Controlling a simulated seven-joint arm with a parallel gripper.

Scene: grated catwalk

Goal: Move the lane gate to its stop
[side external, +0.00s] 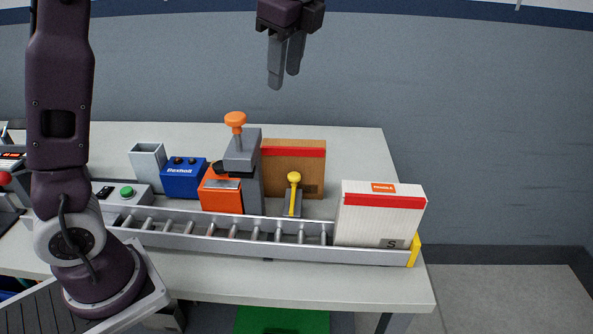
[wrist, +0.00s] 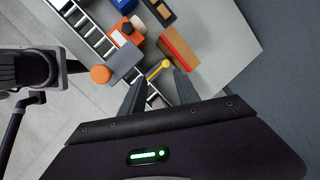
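The lane gate appears to be the small grey arm with a yellow knob (side external: 294,178) standing beside the far rail of the roller conveyor (side external: 230,243). In the wrist view its yellow knob (wrist: 165,64) lies between my fingertips in the picture, at a lower level. My gripper (side external: 284,78) hangs high above the table, with its fingers pointing down. It is open and empty, with a clear gap between the fingers in the wrist view (wrist: 158,78). It touches nothing. The gate's stop cannot be made out.
Left of the gate stands a grey post (side external: 243,160) with an orange knob, by an orange box (side external: 221,190). A brown carton (side external: 293,165) stands behind. A white carton (side external: 378,218) sits at the conveyor's right end near a yellow end piece (side external: 414,250). A blue box (side external: 184,180) is further left.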

